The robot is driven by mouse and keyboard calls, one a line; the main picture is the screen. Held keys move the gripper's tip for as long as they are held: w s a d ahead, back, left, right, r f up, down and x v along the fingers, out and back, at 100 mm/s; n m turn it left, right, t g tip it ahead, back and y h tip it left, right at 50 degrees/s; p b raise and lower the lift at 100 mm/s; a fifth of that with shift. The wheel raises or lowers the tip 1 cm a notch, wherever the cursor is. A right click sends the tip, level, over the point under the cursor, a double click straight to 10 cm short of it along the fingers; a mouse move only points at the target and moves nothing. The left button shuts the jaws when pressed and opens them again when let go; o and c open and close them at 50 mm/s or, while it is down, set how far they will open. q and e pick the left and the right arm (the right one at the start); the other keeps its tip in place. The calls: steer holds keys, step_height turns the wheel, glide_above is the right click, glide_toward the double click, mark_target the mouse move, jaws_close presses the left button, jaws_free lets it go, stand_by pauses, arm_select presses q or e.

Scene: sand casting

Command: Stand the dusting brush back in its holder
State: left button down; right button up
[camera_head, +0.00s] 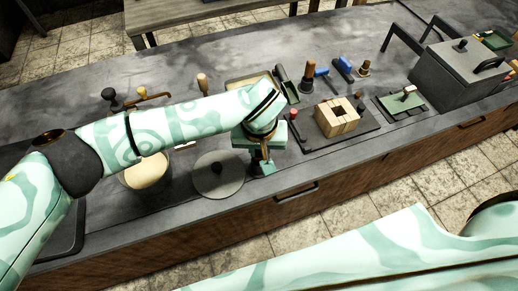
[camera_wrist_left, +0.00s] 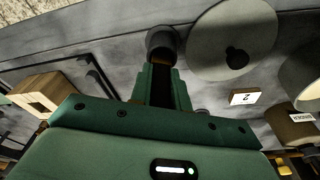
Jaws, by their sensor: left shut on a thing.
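My left gripper (camera_head: 258,158) is low over the counter, right of a grey disc. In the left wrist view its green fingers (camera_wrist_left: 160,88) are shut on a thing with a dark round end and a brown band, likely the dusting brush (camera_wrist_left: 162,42). The fingers hide its other end. A brown cup (camera_wrist_left: 290,126) with a small white label stands at the right of the wrist view; I cannot tell whether it is the holder. In the head view my left arm hides that spot. My right gripper is out of view.
The grey disc (camera_head: 218,176) with a dark knob and a cream-filled bowl (camera_head: 147,172) lie left of the gripper. A wooden box (camera_head: 338,117) on a dark tray is to its right.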

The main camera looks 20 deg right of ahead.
arm_select(q)
steer(key=shift+s+a+f, duration=0.15)
steer(key=shift+a+f, duration=0.1)
steer(key=shift+a, duration=0.05)
steer(key=c, duration=1.3)
jaws_free()
steer(key=shift+d+f, duration=0.15)
